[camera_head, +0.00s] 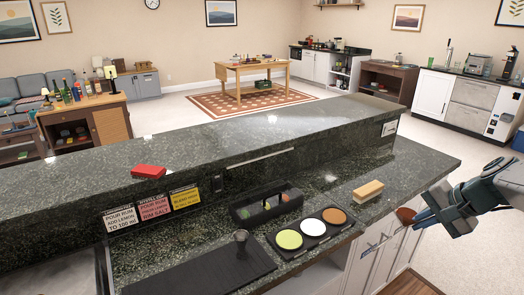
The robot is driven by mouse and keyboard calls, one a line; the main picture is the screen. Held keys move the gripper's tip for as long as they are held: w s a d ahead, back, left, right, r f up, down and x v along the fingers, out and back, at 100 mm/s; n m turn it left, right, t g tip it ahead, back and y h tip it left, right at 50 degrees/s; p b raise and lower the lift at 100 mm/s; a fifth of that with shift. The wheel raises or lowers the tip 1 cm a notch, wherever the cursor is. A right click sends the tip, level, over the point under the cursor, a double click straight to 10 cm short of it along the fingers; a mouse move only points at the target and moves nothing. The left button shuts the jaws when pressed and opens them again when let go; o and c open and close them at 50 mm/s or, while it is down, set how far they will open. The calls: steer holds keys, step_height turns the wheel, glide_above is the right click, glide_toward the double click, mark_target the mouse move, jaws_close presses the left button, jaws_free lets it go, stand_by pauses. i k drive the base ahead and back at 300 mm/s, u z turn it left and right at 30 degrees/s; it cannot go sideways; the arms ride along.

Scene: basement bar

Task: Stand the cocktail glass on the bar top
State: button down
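The bar top (205,150) is a raised ledge of dark speckled stone running across the view. My gripper (420,214) is at the right, beyond the right end of the lower counter and below the bar top's height. A small reddish-brown rounded thing (405,215) shows at its fingertips. I cannot tell whether this is the cocktail glass's bowl or whether the fingers grip it. A small grey cup-like thing (241,236) stands on a black mat (190,278) on the lower counter. No other cocktail glass can be made out clearly.
A red block (148,171) lies on the bar top, whose middle and right are clear. The lower counter holds a dark caddy (250,217), a tray with green, white and orange discs (278,252), a wooden brush (368,190) and several signs (154,207).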

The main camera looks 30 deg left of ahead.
mark_target(207, 153)
steer(key=u, duration=0.55)
steer(key=i, duration=0.65)
steer(key=u, duration=0.95)
steer(key=i, duration=0.4)
steer(key=u, duration=0.4)
